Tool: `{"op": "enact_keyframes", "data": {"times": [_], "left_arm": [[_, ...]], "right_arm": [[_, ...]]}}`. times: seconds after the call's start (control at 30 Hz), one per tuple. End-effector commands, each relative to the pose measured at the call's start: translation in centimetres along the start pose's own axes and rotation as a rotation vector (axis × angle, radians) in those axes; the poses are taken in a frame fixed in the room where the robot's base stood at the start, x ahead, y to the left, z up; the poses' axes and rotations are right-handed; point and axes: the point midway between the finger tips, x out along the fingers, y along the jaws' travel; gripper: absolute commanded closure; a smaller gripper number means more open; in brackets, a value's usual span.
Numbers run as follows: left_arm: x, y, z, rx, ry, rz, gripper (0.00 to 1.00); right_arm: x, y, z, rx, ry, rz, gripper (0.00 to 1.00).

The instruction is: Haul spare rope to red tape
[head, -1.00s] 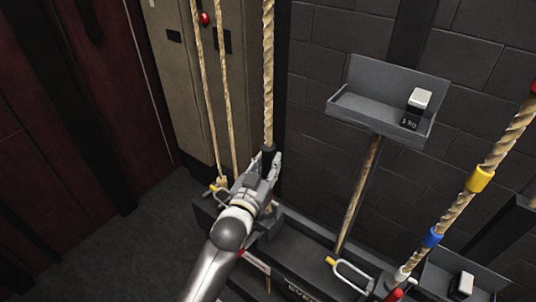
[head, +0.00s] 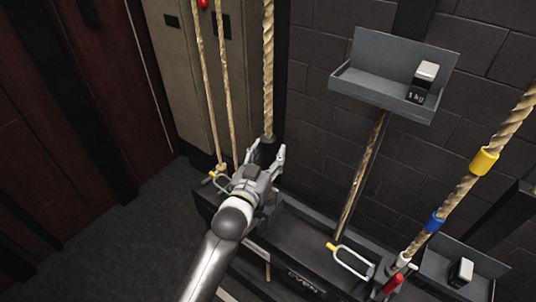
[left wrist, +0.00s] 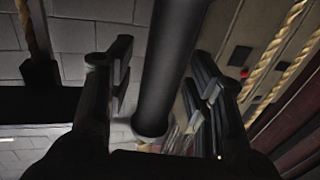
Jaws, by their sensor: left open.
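A thick tan rope (head: 268,70) hangs at the centre, ending in a black sleeve (head: 264,150). I cannot tell whether it is the spare rope. My left gripper (head: 265,160) is open at the sleeve. In the left wrist view, a black tube (left wrist: 165,70) stands between its spread fingers with gaps on both sides. A taped rope (head: 460,190) slants at the right, with a yellow band (head: 484,161) and a blue band (head: 434,222). No red tape band shows on its visible length; a red piece (head: 393,284) sits near its foot. My right gripper is out of view.
A grey tray (head: 375,92) on the brick wall holds a small weight block (head: 423,82); a lower tray (head: 432,268) holds another. Two thin ropes (head: 222,90) hang left of the thick rope. A metal loop (head: 355,262) stands on the black rail. Dark floor lies at left.

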Motion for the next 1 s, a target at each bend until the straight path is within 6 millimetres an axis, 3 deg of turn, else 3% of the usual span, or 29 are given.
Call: {"op": "enact_keyframes", "data": {"times": [0.27, 0.7, 1.0], "left_arm": [[-1.2, 0.0, 0.1, 0.000, 0.000, 0.000, 0.52], [-9.1, 0.0, 0.1, 0.000, -0.002, 0.000, 0.52], [-11.8, 0.0, 0.0, 0.000, -0.001, 0.000, 0.52]], "right_arm": [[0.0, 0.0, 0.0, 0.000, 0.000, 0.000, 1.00], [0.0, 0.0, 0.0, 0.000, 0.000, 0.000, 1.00], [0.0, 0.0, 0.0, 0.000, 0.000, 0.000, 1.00]]}}
